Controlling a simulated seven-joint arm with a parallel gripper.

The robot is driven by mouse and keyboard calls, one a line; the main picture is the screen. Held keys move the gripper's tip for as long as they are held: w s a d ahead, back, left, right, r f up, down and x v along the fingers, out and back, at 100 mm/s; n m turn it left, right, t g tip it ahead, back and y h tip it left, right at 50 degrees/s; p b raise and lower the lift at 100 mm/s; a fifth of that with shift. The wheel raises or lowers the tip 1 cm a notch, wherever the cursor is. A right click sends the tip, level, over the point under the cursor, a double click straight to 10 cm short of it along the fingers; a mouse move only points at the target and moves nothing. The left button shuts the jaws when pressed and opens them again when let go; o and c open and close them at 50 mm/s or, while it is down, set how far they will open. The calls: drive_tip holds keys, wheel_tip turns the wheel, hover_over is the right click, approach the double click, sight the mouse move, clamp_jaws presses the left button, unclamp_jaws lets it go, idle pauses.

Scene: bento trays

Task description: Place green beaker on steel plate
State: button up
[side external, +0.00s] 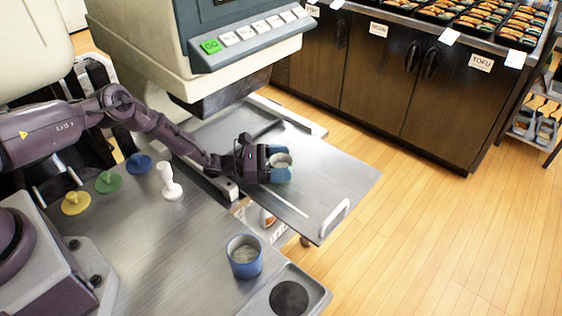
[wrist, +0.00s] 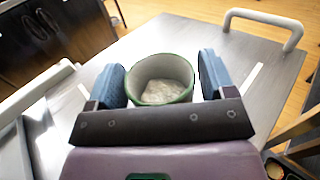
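The green beaker (wrist: 163,96) has a green rim and pale grainy contents. In the wrist view it is between the two blue finger pads of my gripper (wrist: 162,85). The pads lie very close to its sides; I cannot tell whether both press on it. In the side view my gripper (side external: 279,163) is over the steel plate (side external: 335,181), a flat pull-out sheet with a white handle, with the beaker (side external: 281,160) between its fingers. The beaker looks upright and at or just above the plate; contact underneath is hidden.
A blue cup (side external: 245,262) stands on the near counter (side external: 165,250), beside a recessed dark round spot (side external: 289,298). Yellow, green, blue and white knobs stand at the counter's back left. The machine (side external: 235,65) overhangs the plate's back. The plate's handle end is clear.

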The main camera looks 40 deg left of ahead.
drive_tip(key=shift+o, duration=0.7)
drive_tip(key=shift+r, duration=0.2)
drive_tip(key=v, duration=0.3)
drive_tip(key=shift+a, duration=0.1)
wheel_tip(320, 180, up, 7)
